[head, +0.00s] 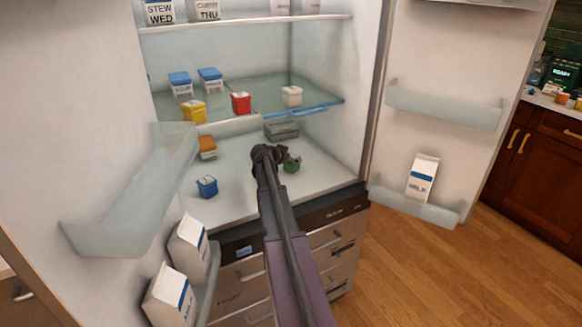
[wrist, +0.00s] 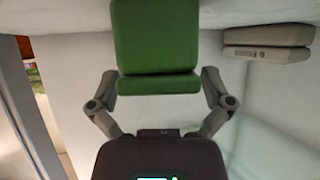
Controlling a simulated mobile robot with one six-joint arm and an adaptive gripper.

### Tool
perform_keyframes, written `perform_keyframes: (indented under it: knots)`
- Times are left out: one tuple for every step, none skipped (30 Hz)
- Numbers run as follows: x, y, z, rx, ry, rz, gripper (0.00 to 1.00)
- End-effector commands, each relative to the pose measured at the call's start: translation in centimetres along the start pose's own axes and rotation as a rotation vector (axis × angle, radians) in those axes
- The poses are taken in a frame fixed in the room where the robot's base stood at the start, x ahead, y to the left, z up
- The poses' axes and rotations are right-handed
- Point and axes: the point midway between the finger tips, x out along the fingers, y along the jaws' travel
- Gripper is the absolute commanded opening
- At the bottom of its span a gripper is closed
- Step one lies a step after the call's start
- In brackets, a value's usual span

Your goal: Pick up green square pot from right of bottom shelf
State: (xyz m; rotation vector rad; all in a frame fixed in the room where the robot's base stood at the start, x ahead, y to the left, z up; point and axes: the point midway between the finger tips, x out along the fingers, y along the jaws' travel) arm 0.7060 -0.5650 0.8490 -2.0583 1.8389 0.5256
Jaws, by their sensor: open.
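The green square pot (head: 292,164) stands at the right of the fridge's bottom shelf (head: 238,173), partly hidden by my arm in the head view. In the wrist view the green pot (wrist: 156,38) fills the top middle, close in front of my gripper. My gripper (wrist: 158,82) is open, one finger on each side of the pot's near end. No clear contact shows between the fingers and the pot. In the head view my gripper (head: 268,153) is just left of the pot, and its fingers are hard to make out.
A blue pot (head: 207,187) and an orange pot (head: 207,147) stand at left. A glass shelf (head: 265,98) is above. Both doors are open.

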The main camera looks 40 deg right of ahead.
Motion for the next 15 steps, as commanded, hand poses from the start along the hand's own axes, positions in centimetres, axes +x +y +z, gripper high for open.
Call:
perform_keyframes:
  knots:
    - [-0.01, 0.0, -0.02, 0.0, 0.0, 0.0, 1.0]
    - [-0.03, 0.0, -0.02, 0.0, 0.0, 0.0, 1.0]
    - [-0.05, 0.0, -0.03, 0.0, 0.0, 0.0, 1.0]
    - [-0.06, -0.01, -0.02, 0.0, 0.0, 0.0, 1.0]
    - [-0.06, -0.01, -0.02, 0.0, 0.0, 0.0, 1.0]
    - [-0.06, -0.01, -0.02, 0.0, 0.0, 0.0, 1.0]
    - [-0.07, -0.02, -0.02, -0.001, 0.0, -0.001, 1.0]
    - [-0.07, -0.02, -0.02, -0.001, 0.0, 0.0, 1.0]
    - [-0.08, -0.02, -0.01, -0.001, 0.0, -0.001, 1.0]
    - [-0.08, -0.03, -0.01, -0.001, 0.0, -0.001, 1.0]
    - [-0.08, -0.03, -0.01, -0.001, 0.0, -0.001, 1.0]
    - [-0.09, -0.03, -0.01, -0.001, 0.0, -0.001, 1.0]
    - [-0.09, -0.04, -0.01, -0.001, 0.0, -0.001, 1.0]
    - [-0.09, -0.04, -0.01, -0.001, 0.0, -0.001, 1.0]
    - [-0.1, -0.04, 0.0, -0.001, 0.0, -0.001, 0.94]
